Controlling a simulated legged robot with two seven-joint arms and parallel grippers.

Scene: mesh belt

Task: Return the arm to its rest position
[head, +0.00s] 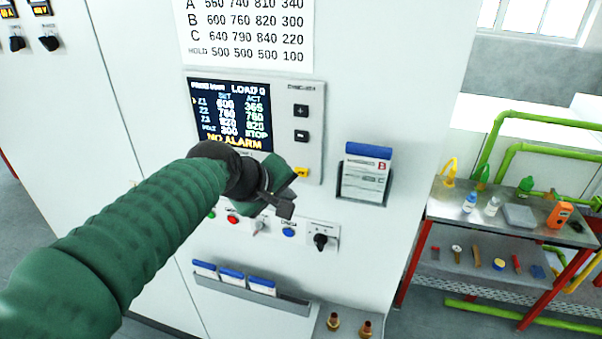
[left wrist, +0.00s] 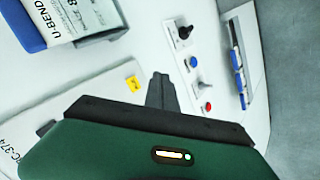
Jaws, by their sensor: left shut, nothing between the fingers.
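My left arm (head: 150,230), in a green sleeve, reaches from the lower left up to the front of a white control cabinet (head: 140,80). My left gripper (head: 287,204) is shut and empty in front of the panel, below the display (head: 232,112) and over the row of buttons in the picture. It hides part of that row. In the left wrist view the shut fingers (left wrist: 161,90) point at the cabinet face, with nothing between them. I cannot tell any contact with the panel. My right gripper is not in view.
A holder with card B (head: 366,172) sticks out right of the display. A blue button (head: 289,232) and a black rotary switch (head: 320,241) sit below. A card rack (head: 250,290) juts out lower down. A metal bench (head: 510,220) with bottles and tools stands at the right.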

